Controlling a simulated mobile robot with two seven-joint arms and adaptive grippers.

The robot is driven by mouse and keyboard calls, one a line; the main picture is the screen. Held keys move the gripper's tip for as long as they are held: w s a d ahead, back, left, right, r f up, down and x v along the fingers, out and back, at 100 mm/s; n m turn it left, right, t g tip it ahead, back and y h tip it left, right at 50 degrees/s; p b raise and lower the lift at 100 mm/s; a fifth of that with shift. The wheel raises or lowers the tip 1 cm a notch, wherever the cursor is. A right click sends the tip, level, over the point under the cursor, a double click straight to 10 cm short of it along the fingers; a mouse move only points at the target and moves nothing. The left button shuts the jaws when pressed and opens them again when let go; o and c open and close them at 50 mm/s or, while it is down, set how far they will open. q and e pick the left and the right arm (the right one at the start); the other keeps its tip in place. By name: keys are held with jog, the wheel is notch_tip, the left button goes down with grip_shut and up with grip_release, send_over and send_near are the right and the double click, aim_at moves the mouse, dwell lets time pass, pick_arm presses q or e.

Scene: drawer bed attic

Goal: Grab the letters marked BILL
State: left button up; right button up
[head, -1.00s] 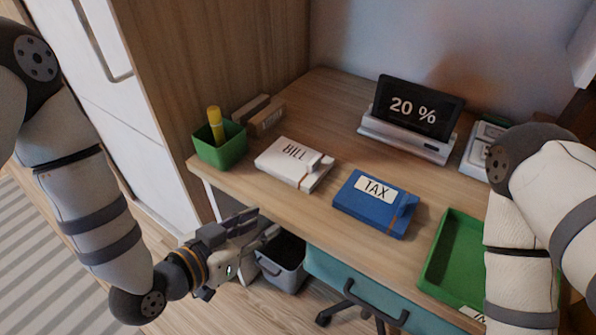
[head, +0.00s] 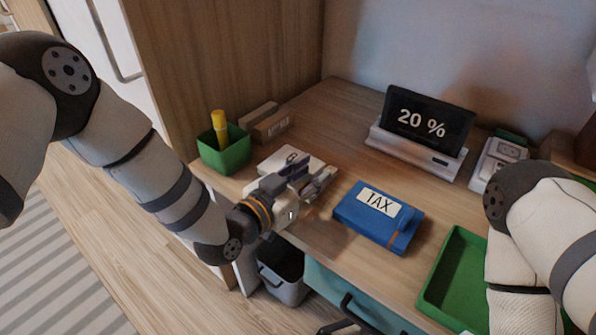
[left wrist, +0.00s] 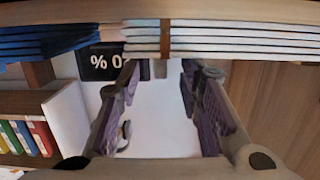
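The white BILL letters (head: 285,158) lie in a stack on the desk, left of the blue TAX stack (head: 379,217). My left gripper (head: 316,172) is at the front of the BILL stack and hides much of it, including most of its label. In the left wrist view, the white letters' edges (left wrist: 240,37) and their brown band cross the top, with the blue stack (left wrist: 45,40) at the left. The gripper's fingers (left wrist: 160,78) are apart with nothing between them; contact with the letters cannot be told. My right arm shows, but its gripper does not.
A green pen cup (head: 224,155) with a yellow marker and a small brown box (head: 272,125) stand at the desk's left. A display (head: 428,118) reads 20 %. A green tray (head: 448,272) is at right. A grey bin (head: 283,275) stands below the desk's edge.

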pick_arm(q)
grip_shut()
